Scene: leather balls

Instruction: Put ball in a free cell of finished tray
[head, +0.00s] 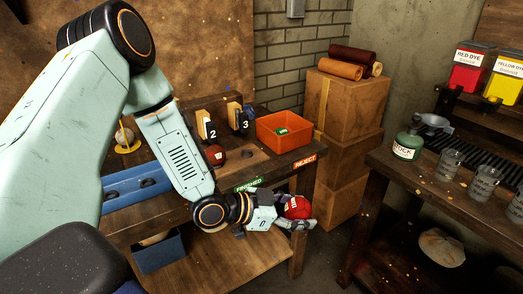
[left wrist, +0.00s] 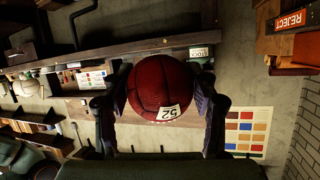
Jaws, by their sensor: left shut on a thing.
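My left gripper (head: 291,216) is shut on a red leather ball (head: 298,206), held in front of the workbench near its front right corner. In the left wrist view the ball (left wrist: 160,88) sits between both fingers, with a white tag on its lower side. The blue finished tray (head: 137,187) lies on the bench at left, behind my arm. Two empty round cells show in it; the rest is hidden by my arm. A green FINISHED label (head: 249,185) is on the bench's front edge. My right gripper is not in view.
A dark red ball (head: 215,155) rests on the bench beside the number 2 block (head: 209,128). An orange reject bin (head: 283,131) holds a green item. A blue bin (head: 160,252) stands below. Cardboard boxes (head: 347,108) stand behind; a dye table (head: 450,190) is at right.

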